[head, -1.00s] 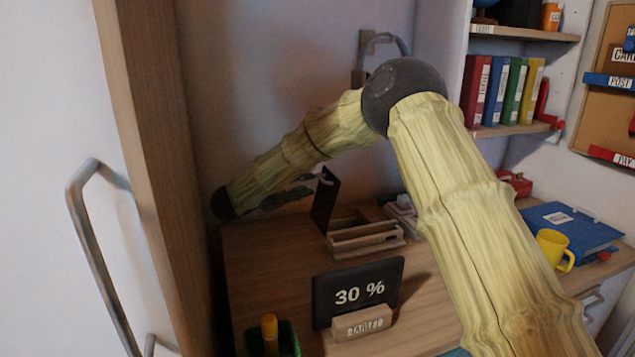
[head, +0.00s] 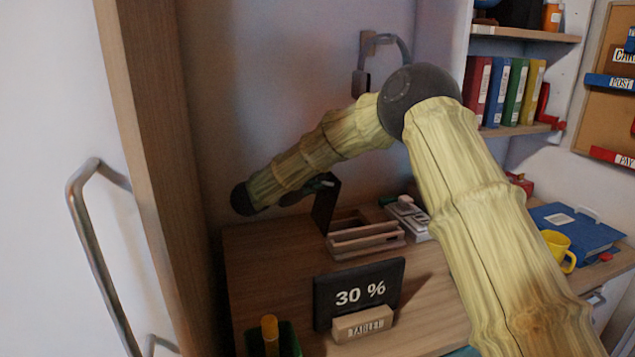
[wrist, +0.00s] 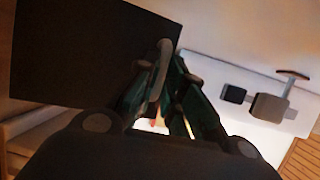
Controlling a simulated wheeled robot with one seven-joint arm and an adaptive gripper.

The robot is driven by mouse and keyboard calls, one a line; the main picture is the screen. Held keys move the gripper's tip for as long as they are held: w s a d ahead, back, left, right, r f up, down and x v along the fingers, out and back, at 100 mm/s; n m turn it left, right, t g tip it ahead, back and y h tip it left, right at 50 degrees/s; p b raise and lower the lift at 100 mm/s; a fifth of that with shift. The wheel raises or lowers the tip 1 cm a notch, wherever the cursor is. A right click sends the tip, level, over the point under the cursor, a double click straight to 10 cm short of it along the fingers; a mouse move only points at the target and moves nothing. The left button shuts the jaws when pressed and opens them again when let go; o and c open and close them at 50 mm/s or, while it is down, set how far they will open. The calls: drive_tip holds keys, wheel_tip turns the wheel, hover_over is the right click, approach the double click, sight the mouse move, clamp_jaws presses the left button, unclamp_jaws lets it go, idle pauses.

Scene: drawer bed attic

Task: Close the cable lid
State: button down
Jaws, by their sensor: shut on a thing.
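The cable lid (head: 324,207) is a dark flat panel standing upright, open, at the left end of a wooden box (head: 366,240) on the desk. In the wrist view the lid (wrist: 85,48) fills the upper left as a black plate. My gripper (head: 325,183) is at the lid's upper edge, coming from the left. In the wrist view my gripper (wrist: 164,88) has its dark green fingers close together around a grey curved bar, the lid's handle (wrist: 160,68), at the lid's edge. The fingertips' exact contact is partly hidden.
A tablet showing 30 % (head: 358,291) stands in front of the box. A white device (head: 409,216) lies right of the box. A headset (head: 362,80) hangs on the wall behind my arm. A green cup (head: 287,341) is at the front left.

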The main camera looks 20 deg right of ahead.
drive_tip(key=shift+d, duration=0.25)
drive_tip(key=shift+d+r+y+p, duration=0.1)
drive_tip(key=shift+d+y+p, duration=0.2)
drive_tip(key=shift+d+y, duration=0.2)
drive_tip(key=shift+w+d+f+m+g+y+p, duration=0.1)
drive_tip(key=shift+d+f+m+g+y+p, duration=0.4)
drive_tip(key=shift+d+f+y+p, duration=1.6)
drive_tip(key=shift+w+d+f+m+g+y+p, duration=0.1)
drive_tip(key=shift+d+f+m+g+y+p, duration=0.4)
drive_tip(key=shift+d+f+y+p, duration=1.6)
drive_tip(key=shift+w+d+f+m+g+y+p, duration=0.1)
drive_tip(key=shift+d+f+m+g+y+p, duration=0.2)
drive_tip(key=shift+d+f+m+y+p, duration=1.8)
drive_tip(key=d+n+b, duration=0.1)
drive_tip(key=d+r+n+h+b, duration=0.1)
drive_tip(key=shift+r+n+b, duration=0.1)
drive_tip(key=shift+n+b, duration=0.25)
drive_tip(key=shift+n, duration=0.05)
drive_tip(key=c, duration=1.5)
unclamp_jaws()
drive_tip(key=shift+s+d, duration=0.1)
drive_tip(key=shift+d, duration=0.05)
